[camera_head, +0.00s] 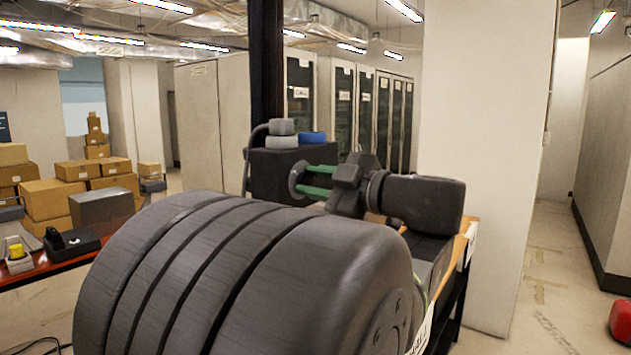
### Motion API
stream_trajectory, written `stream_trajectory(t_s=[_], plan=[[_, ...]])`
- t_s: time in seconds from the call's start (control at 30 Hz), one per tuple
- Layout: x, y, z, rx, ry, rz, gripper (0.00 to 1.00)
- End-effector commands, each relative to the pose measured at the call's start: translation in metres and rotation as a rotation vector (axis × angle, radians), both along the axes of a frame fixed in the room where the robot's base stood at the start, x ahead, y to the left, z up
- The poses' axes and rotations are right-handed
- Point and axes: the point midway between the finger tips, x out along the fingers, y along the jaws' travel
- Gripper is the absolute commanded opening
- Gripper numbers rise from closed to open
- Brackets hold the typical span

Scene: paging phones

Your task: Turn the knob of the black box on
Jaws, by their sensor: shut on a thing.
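The fingers are shut on a round grey knob (295,178) at the box's side. The knob's marking and exact turn angle cannot be made out. The lower part of the box is hidden behind my arm.
A dark post (266,60) rises behind the box. A white pillar (485,120) stands close on the right. At left, a red-topped table (35,272) holds a small black device (78,244) and a yellow-topped one (15,250). An aisle opens far right, with a red object (621,320).

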Motion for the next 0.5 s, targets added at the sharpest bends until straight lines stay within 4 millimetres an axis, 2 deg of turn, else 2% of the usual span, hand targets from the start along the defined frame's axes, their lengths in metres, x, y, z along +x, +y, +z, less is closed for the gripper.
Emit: stream_trajectory(t_s=[0.47,0.5], plan=[[0.0002,0.0000,-0.0014,0.008,0.015,0.001,0.04],[0.0002,0.0000,-0.0014,0.008,0.015,0.001,0.31]])
